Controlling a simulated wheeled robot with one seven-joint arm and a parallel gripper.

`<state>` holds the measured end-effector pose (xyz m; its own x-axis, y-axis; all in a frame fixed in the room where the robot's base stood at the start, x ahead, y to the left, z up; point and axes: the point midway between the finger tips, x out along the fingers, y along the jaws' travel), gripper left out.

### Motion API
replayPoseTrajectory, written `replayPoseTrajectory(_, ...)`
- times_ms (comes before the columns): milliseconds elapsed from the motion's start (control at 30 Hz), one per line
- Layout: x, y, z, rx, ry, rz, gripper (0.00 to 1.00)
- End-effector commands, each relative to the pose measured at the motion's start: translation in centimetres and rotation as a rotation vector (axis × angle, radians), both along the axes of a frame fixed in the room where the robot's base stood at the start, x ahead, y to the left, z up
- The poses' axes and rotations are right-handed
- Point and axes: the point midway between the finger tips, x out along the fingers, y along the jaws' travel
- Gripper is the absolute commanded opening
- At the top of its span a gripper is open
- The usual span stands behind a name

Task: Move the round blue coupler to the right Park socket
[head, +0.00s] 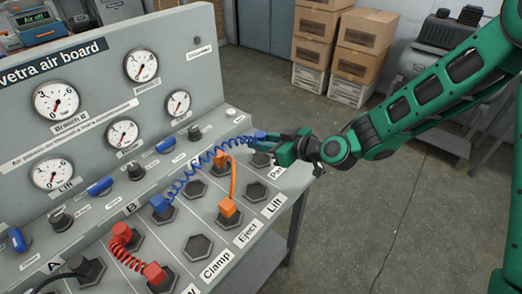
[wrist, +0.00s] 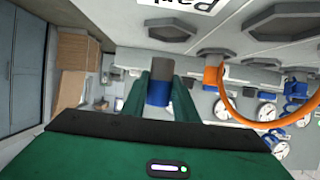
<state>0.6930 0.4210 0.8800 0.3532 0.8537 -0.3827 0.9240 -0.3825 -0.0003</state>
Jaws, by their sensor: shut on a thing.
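My green gripper (head: 268,145) is over the right end of the air board's socket deck. In the wrist view its two fingers (wrist: 158,98) are closed on a blue coupler (wrist: 157,92) with a grey end. The coupler's blue end (head: 259,135) also shows in the head view, with a blue coiled hose (head: 205,162) running left from it. The hose's other end is a blue plug (head: 161,206) in a socket near label B. A label (head: 282,166) starting with P, partly covered by my gripper, lies at the deck's right edge. The held coupler appears clear of the deck.
An orange hose (head: 233,180) links two orange plugs close to my gripper. A red hose (head: 128,255) sits at the lower left. Empty hexagonal sockets lie near Lift (head: 256,192) and Clamp (head: 198,245). Gauges stand on the upright panel behind. Floor to the right is open.

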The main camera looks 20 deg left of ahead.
Motion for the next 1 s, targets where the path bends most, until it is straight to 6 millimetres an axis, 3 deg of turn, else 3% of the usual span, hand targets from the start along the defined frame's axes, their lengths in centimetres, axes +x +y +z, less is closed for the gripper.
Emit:
replayPoseTrajectory(333,0.0,0.0,-3.6,0.0,0.003,0.0,0.02)
replayPoseTrajectory(767,0.0,0.0,-4.1,0.001,0.002,-0.001,0.02)
replayPoseTrajectory(800,0.0,0.0,-4.1,0.0,0.001,0.0,0.36)
replayPoseTrajectory(833,0.0,0.0,-4.1,0.0,0.001,0.0,0.43)
replayPoseTrajectory(1000,0.0,0.0,-4.1,0.0,0.001,0.0,0.45)
